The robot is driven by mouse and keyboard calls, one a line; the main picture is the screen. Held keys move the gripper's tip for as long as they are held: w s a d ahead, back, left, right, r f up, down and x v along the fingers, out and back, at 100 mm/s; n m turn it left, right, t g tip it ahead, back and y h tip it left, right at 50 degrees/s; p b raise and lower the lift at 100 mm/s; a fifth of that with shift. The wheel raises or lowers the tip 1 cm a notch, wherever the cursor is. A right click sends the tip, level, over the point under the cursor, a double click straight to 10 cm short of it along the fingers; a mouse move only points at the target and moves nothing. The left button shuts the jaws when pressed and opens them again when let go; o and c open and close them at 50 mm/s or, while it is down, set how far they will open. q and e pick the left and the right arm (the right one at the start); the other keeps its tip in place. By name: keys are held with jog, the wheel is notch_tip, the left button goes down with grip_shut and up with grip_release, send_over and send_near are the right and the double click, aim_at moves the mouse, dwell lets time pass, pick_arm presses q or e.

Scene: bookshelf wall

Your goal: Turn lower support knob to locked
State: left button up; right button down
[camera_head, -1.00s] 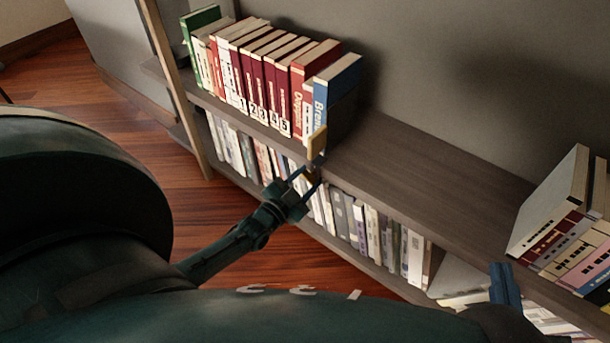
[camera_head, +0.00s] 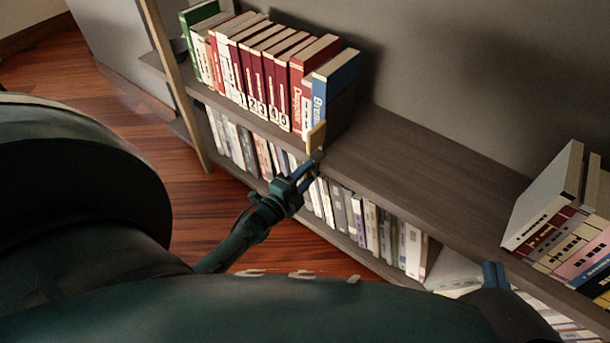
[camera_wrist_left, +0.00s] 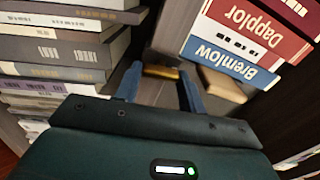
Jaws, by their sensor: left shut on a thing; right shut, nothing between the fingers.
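A small brass-coloured knob (camera_wrist_left: 160,72) shows between the fingertips of my left gripper (camera_wrist_left: 160,82) in the left wrist view. My left gripper (camera_head: 308,168) is shut on it at the shelf's front edge, below the blue book. A tan block (camera_head: 316,137) stands just above the fingertips; it also shows in the left wrist view (camera_wrist_left: 222,85). The fingers and the dark piece at their tips mostly hide the knob in the head view, and its setting cannot be read. My right gripper (camera_head: 496,275) is shut and empty near the shelf's right part.
Upright books (camera_head: 262,75) stand on the upper shelf (camera_head: 420,165) left of a bare stretch. More books (camera_head: 365,220) fill the lower shelf, close beside my left gripper. A wooden post (camera_head: 178,85) stands at the left.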

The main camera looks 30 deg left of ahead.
pick_arm(q)
jog(key=shift+m, duration=0.4)
pick_arm(e)
jog(key=shift+w+r, duration=0.1)
pick_arm(q)
jog(key=shift+m, duration=0.5)
pick_arm(e)
jog(key=shift+r, duration=0.2)
pick_arm(q)
jog(key=o, duration=1)
pick_arm(e)
jog(key=shift+f, duration=0.1)
pick_arm(q)
jog(key=shift+s, duration=0.1)
